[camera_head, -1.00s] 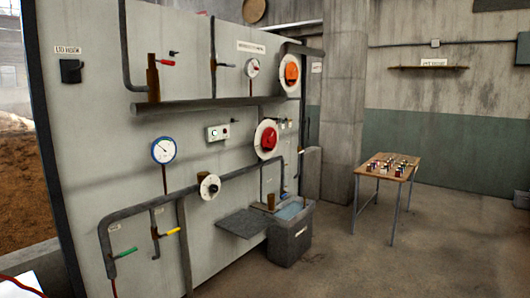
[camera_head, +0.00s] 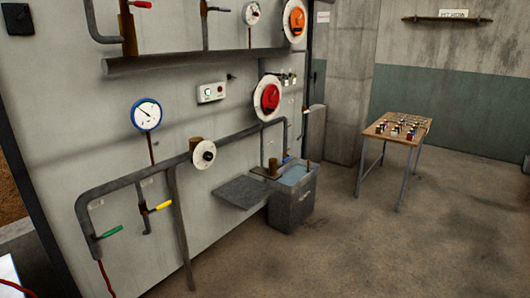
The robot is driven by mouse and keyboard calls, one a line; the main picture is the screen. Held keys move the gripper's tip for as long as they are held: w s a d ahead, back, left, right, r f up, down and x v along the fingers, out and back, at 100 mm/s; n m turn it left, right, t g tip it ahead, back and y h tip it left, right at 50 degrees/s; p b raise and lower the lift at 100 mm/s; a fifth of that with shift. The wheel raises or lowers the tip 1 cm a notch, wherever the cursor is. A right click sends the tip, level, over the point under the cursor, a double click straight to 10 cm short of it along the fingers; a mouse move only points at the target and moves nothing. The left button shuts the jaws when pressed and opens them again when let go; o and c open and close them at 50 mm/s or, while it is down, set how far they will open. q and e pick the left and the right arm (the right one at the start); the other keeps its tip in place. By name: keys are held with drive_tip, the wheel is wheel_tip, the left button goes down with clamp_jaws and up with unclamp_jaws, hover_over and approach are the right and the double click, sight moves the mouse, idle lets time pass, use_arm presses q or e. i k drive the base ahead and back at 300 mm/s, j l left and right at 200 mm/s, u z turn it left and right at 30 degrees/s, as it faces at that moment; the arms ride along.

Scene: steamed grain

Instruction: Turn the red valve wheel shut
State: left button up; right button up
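A red valve wheel (camera_head: 270,97) sits on a round white plate on the grey panel, near the middle of the head view. An orange wheel (camera_head: 297,21) on a similar white plate is above it, at the top edge. A smaller white dial or wheel with a dark centre (camera_head: 204,155) sits on the thick pipe, lower left of the red wheel. Neither of my grippers shows in this view.
The grey panel (camera_head: 230,120) carries pipes, a blue-rimmed gauge (camera_head: 146,114), a green lever (camera_head: 108,231) and a yellow lever (camera_head: 160,206). A dark bin (camera_head: 292,205) with water stands below. A table (camera_head: 374,129) holds small items. Floor at right is clear.

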sight(271, 97)
drive_tip(key=i, duration=0.8)
drive_tip(key=i+u, duration=0.1)
drive_tip(key=i, duration=0.75)
drive_tip(key=i+l, duration=0.15)
drive_tip(key=i, duration=0.65)
drive_tip(key=i+l+u, duration=0.1)
drive_tip(key=i, duration=0.7)
